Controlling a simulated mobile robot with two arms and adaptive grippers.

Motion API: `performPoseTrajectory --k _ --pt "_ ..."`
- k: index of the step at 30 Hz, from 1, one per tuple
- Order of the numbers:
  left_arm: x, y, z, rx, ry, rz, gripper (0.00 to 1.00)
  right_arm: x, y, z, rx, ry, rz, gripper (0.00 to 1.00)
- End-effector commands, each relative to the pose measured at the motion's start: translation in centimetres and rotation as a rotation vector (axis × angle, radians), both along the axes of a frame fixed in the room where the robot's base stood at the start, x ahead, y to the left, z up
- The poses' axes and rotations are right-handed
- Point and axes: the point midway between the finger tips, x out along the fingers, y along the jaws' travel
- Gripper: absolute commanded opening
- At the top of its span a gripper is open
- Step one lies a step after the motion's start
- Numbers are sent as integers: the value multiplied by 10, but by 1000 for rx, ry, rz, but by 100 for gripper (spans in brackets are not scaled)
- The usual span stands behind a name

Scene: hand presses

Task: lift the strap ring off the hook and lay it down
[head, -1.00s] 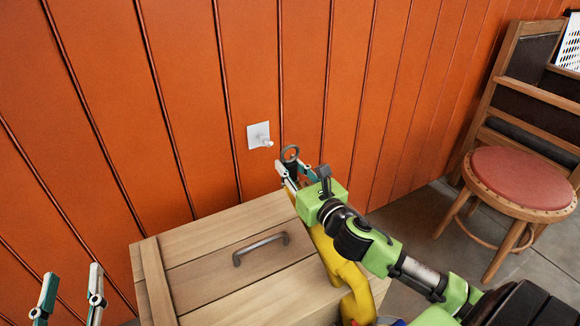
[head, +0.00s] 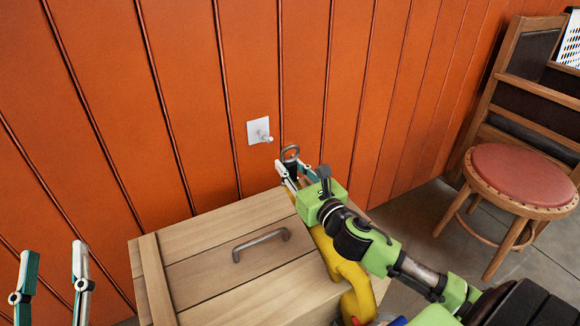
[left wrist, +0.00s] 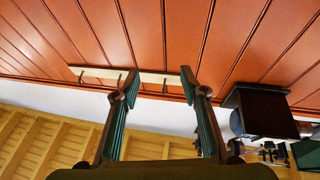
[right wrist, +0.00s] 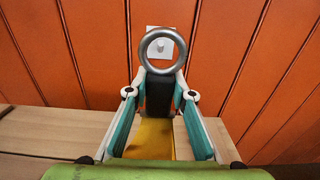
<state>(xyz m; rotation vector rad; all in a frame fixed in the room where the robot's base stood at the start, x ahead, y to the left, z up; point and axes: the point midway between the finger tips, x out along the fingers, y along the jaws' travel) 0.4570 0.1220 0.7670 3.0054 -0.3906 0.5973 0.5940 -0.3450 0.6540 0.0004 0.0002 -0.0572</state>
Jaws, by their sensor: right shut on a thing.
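The strap ring (head: 290,153) is a grey ring on a short black strap (right wrist: 158,95). My right gripper (head: 294,176) is shut on the black strap just below the ring, which stands upright above the fingertips. The hook (head: 265,136) is a pale peg on a white wall plate (head: 254,131). In the head view the ring is apart from it, to the right and lower. In the right wrist view the peg shows through the ring. A yellow length (right wrist: 155,138) runs below the black strap. My left gripper (head: 52,274) is open and empty at the lower left.
A wooden chest (head: 215,230) with a metal handle (head: 262,243) stands against the orange plank wall (head: 140,90), its top mostly clear. A red-topped stool (head: 520,175) stands at the right. The left wrist view shows a wooden rail (left wrist: 95,72) with hooks.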

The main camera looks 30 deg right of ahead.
Motion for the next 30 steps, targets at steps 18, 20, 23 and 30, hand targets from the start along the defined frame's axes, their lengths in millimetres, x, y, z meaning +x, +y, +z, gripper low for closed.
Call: performPoseTrajectory --k 18,20,23,30 --pt "-15 1 24 -39 -136 -5 40 0 0 -9 -1 -1 0 0" --pt "-16 2 27 -43 -148 -6 40 0 0 -10 -1 -1 0 0" --pt "-19 2 31 -50 -173 -7 40 0 0 -11 -1 -1 0 0" --pt "-26 3 41 -65 -229 -9 40 0 0 -15 -1 -1 0 0"
